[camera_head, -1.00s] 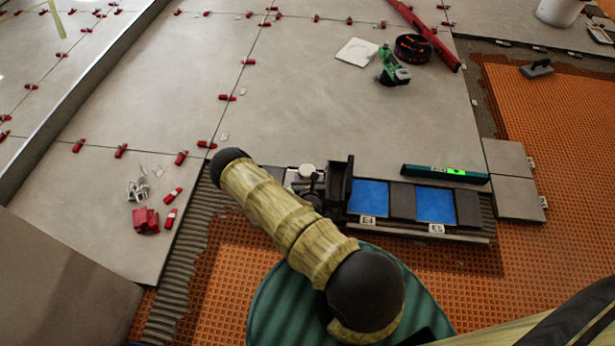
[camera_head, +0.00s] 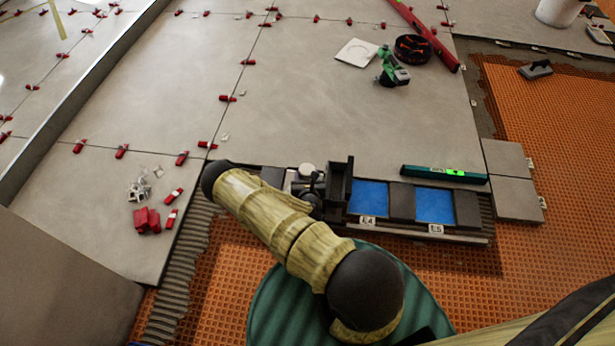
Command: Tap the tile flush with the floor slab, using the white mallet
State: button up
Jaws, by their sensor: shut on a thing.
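My arm's upper part crosses the lower middle and hides the place behind it. The large pale grey floor slab (camera_head: 350,110) lies flat beyond. Two small grey tiles (camera_head: 508,158) (camera_head: 515,195) lie at its right on the orange mat. I cannot tell which tile the task means, or whether one stands proud of the slab.
A dark rack (camera_head: 402,202) with blue panels marked E4 and E5 lies beyond my arm. A green level (camera_head: 445,174) lies along its back. A green-and-black tool (camera_head: 391,70), a black round container (camera_head: 412,48) and a red bar (camera_head: 430,38) lie farther back. Red wedges (camera_head: 148,220) lie left.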

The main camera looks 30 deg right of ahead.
dwell(0.4)
jog(key=shift+w+a+r+b, duration=0.1)
jog(key=shift+w+a+b, duration=0.1)
jog(key=shift+w+b, duration=0.1)
jog(key=shift+w+a+r+b, duration=0.35)
jog(key=shift+a+r+b, duration=0.25)
jog(key=shift+a, duration=0.05)
jog(key=shift+w+a+r+b, duration=0.35)
jog(key=shift+a+r+b, duration=0.25)
jog(key=shift+b, duration=0.05)
jog(key=shift+w+a+r+b, duration=0.35)
jog(key=shift+a+r+b, duration=0.25)
jog(key=shift+a, duration=0.05)
jog(key=shift+f, duration=0.15)
notch_tip(320, 180, down, 8)
jog(key=b, duration=0.7)
jog(key=shift+f+b, duration=0.25)
jog(key=shift+b, duration=0.1)
jog(key=shift+r, duration=0.1)
